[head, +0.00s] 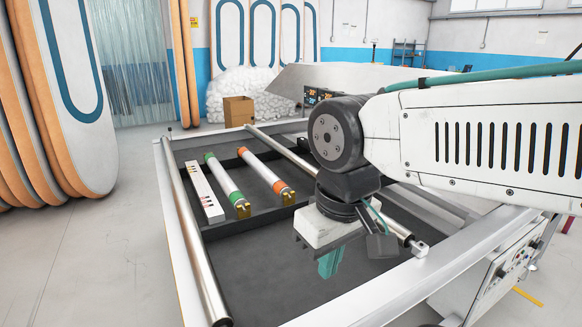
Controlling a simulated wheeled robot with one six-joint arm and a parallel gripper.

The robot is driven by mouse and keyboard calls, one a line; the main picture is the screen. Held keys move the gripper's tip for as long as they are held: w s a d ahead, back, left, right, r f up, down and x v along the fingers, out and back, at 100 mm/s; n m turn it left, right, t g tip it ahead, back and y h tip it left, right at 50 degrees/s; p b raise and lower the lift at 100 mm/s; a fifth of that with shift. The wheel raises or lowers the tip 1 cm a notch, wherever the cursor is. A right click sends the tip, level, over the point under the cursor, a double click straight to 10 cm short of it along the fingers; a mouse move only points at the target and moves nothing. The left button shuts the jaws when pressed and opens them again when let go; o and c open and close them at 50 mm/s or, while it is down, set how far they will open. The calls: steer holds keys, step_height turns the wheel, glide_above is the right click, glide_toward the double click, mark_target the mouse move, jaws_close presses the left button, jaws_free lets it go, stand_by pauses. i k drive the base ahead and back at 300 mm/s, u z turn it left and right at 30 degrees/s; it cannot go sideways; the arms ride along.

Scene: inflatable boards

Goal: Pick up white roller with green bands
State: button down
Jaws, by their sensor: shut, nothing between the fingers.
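The white roller with green bands (225,181) lies in the dark recessed tray of the work table, with a brass-coloured fitting at its near end. A similar white roller with orange bands (263,172) lies to its right. My gripper (328,265) hangs below the wrist, to the right of and nearer than both rollers. It is apart from them, above the dark tray floor. Its teal fingers are shut and hold nothing. Both rollers are in plain view.
A white box-shaped bar (204,192) lies left of the green-banded roller. A long metal rail (192,240) runs along the table's left side. The tray floor (260,285) nearer to me is bare. A cardboard box (238,111) stands behind the table.

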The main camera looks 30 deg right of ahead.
mark_target(235, 198)
steer(key=u, duration=0.65)
steer(key=k, duration=1.2)
steer(key=u, duration=1.05)
steer(key=i, duration=0.65)
steer(key=z, duration=0.35)
steer(key=i, duration=2.65)
steer(key=z, duration=0.5)
steer(key=i, duration=2.2)
steer(key=z, duration=1.4)
steer(key=i, duration=1.2)
steer(key=z, duration=1.65)
steer(key=i, duration=0.75)
steer(key=z, duration=0.45)
